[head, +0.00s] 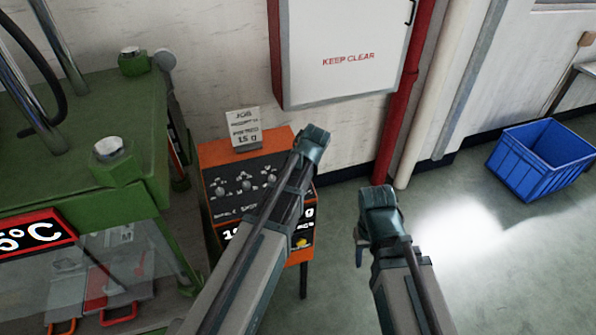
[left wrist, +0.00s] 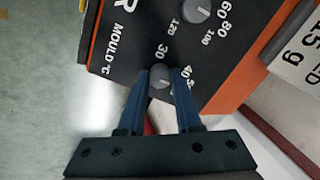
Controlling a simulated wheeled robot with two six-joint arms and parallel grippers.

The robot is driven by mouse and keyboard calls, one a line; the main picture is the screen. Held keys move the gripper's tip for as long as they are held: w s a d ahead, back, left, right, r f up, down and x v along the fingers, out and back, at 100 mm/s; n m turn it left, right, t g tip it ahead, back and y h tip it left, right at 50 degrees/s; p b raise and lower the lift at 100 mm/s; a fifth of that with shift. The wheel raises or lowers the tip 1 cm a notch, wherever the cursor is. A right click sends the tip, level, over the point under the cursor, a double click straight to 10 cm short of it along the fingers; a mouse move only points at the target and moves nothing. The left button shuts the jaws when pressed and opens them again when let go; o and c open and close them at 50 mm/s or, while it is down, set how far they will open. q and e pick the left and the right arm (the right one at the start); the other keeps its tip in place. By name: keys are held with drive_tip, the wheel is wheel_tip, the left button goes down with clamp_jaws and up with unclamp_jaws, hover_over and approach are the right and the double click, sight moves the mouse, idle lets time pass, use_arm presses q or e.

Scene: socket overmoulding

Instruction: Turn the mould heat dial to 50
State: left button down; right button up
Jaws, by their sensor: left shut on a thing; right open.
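The mould heat dial (left wrist: 160,78) is a small round grey knob on a dark panel beside the printed words "MOULD °C" in the left wrist view. Numbers 30, 40 and 50 are printed around it. My left gripper (left wrist: 160,82) is shut on the dial, with one blue finger on each side. The fingers partly hide the scale, and I cannot read the pointer's exact setting. In the head view my left arm covers part of the orange control box (head: 208,154), and its fingertips are not clear. My right gripper (head: 378,212) is open and empty, away from the box.
Another dial (left wrist: 197,10) with a higher scale sits nearby. A job card (head: 244,128) stands on the box. The green press (head: 70,130) is at left, a white "KEEP CLEAR" cabinet (head: 345,35) behind. A blue crate (head: 540,160) stands on open floor at right.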

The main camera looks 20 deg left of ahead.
use_arm(q)
drive_tip(key=shift+m, duration=0.4)
drive_tip(key=c, duration=0.6)
unclamp_jaws()
drive_tip(key=p+v, duration=1.2)
drive_tip(key=v, duration=0.1)
drive_tip(key=shift+r, duration=0.35)
drive_tip(key=shift+s+d, duration=0.1)
drive_tip(key=shift+d, duration=0.05)
drive_tip(key=s+d+f+n+g+h+b, duration=0.1)
drive_tip(key=s+d+f, duration=0.3)
drive_tip(key=s, duration=0.5)
drive_tip(key=s+d+f+g+h+b, duration=0.1)
drive_tip(key=s+d+f+g+b, duration=0.2)
drive_tip(key=s, duration=0.7)
drive_tip(key=shift+d+f+n+b, duration=0.4)
drive_tip(key=shift+d+f+b, duration=0.15)
drive_tip(key=shift+d+b, duration=0.35)
